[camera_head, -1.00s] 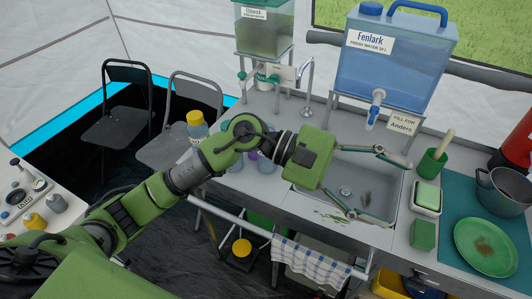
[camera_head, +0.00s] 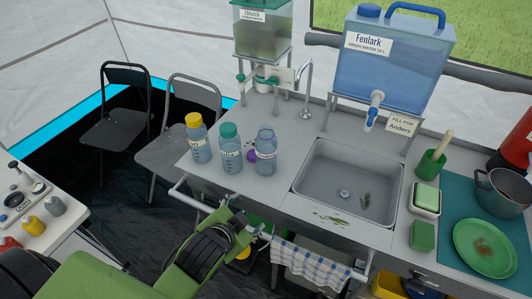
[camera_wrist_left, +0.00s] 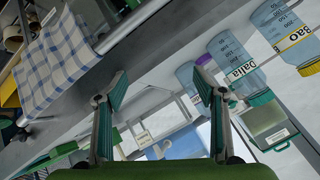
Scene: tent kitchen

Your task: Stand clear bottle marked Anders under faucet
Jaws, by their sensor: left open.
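Three bottles stand in a row on the counter left of the sink: one with a yellow cap (camera_head: 199,145), one with a green cap (camera_head: 230,155), and a clear bluish one (camera_head: 266,149) at the right. In the left wrist view the labels read Bao (camera_wrist_left: 297,38) and Dalia (camera_wrist_left: 240,70); the third bottle's label is not readable. The blue Fenlark tank (camera_head: 393,65) has a faucet (camera_head: 374,110) over the sink, with a "Fill for Anders" sign (camera_head: 401,124). My left gripper (camera_wrist_left: 158,98) is open and empty in the left wrist view, apart from the bottles. My right gripper is not in view.
The sink basin (camera_head: 347,185) is empty apart from a dark scrap and the drain. A metal tap (camera_head: 308,90) stands behind it. A checked towel (camera_head: 310,262) hangs on the front rail. A green plate (camera_head: 484,247), sponges and a pot (camera_head: 503,190) occupy the right side.

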